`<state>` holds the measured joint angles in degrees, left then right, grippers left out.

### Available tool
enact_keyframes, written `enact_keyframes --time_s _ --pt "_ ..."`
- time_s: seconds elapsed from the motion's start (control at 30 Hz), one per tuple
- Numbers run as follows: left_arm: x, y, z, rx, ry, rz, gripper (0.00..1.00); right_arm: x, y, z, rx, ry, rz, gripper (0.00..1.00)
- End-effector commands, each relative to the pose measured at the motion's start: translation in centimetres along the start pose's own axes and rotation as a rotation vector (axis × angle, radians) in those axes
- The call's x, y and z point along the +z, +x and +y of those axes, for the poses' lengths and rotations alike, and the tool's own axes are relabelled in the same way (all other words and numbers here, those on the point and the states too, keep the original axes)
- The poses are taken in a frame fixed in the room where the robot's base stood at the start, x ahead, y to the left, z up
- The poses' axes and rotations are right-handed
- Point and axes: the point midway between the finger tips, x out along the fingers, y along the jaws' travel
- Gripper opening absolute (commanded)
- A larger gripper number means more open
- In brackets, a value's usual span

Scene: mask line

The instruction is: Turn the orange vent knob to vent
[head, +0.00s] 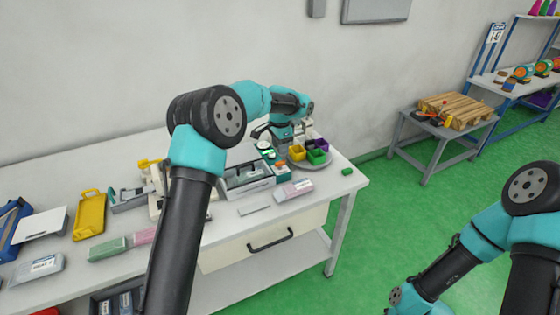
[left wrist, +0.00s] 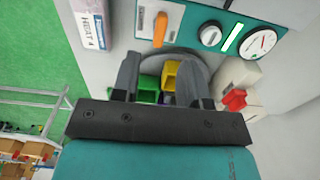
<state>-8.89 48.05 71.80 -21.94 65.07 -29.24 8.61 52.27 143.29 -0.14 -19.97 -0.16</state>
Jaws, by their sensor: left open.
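The orange vent knob (left wrist: 160,28) shows in the left wrist view as a narrow bar, nearly upright in the picture, on a teal and white panel (left wrist: 186,22). A small round dial (left wrist: 210,35) and a gauge with a red needle (left wrist: 262,42) sit to its right. My left gripper (left wrist: 158,62) is open and empty, its fingertips just below the knob in the picture, apart from it as far as I can tell. My right gripper is out of view.
Green (head: 317,156), yellow (head: 297,152) and purple (head: 321,144) bins stand on a round grey plate close to my left gripper. A pink-and-white box (head: 294,190) lies in front. A red knob (left wrist: 235,100) shows right of the fingers.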

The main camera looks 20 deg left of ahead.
Motion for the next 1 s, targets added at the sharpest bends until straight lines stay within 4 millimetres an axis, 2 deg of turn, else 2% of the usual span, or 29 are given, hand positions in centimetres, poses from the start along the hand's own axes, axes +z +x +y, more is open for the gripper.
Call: enact_keyframes --time_s 0.03,0.2,0.4,0.8,1.0 --pt "0.1 1.0 0.0 0.002 0.0 -0.002 0.4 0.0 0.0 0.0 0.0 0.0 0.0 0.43" --pt "0.0 3.8 0.0 0.001 0.0 -0.002 0.4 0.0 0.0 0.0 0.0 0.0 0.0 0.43" --pt "0.0 6.2 0.0 0.001 0.0 -0.001 0.4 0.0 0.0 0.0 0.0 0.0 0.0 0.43" --pt "0.0 6.9 0.0 0.0 -0.001 0.0 0.4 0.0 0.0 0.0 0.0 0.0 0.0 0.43" --pt "0.0 6.9 0.0 0.0 0.0 0.0 0.21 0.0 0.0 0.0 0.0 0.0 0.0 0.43"
